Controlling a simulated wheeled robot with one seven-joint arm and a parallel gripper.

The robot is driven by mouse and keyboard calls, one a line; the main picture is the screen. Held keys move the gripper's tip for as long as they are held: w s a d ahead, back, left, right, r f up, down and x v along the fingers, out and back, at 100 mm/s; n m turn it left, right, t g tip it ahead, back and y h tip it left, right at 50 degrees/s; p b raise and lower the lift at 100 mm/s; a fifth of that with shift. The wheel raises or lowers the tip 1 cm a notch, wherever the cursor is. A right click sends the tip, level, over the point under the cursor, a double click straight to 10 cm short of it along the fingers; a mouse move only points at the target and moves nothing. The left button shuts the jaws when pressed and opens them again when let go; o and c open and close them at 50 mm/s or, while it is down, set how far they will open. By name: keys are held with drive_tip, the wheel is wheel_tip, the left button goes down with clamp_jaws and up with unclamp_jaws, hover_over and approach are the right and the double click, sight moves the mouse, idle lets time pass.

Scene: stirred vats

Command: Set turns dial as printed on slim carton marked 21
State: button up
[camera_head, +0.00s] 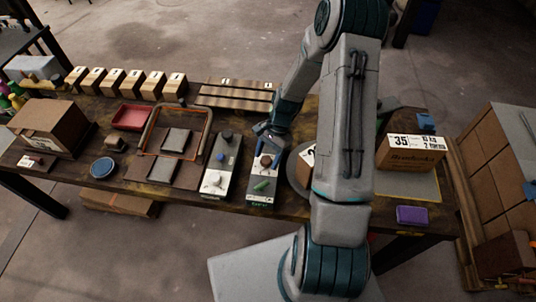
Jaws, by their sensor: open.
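My gripper (266,143) is open, with blue fingers. It hangs over the far end of a grey control box (251,177), just behind a brown knob (266,160); I cannot tell whether it touches the knob. A green knob (262,186) sits nearer the front of the same box. A second grey box (216,181) to its left has a blue knob (225,163). I cannot read which dial is for turns. A carton (306,158) is mostly hidden behind my arm; only a "2" shows on its label.
A wide carton marked 35 (411,156) stands at the right of the table, with a purple block (412,215) in front. To the left are a red tray (131,117), an orange-framed rack (152,145) and a blue disc (102,168). Several small numbered boxes (115,80) line the back.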

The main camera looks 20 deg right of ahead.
drive_tip(key=c, duration=1)
drive_tip(key=shift+f+n, duration=0.1)
drive_tip(key=shift+n, duration=0.2)
drive_tip(key=n+b, duration=0.1)
drive_tip(key=n+g+h+b, duration=0.1)
drive_tip(key=n, duration=0.1)
drive_tip(key=shift+w+a+n, duration=0.15)
drive_tip(key=shift+n, duration=0.15)
drive_tip(key=shift+n+g+h+b, duration=0.5)
drive_tip(key=shift+n+h+b, duration=0.45)
drive_tip(key=shift+n, duration=1.25)
drive_tip(key=o, duration=1)
drive_tip(key=shift+a, duration=0.1)
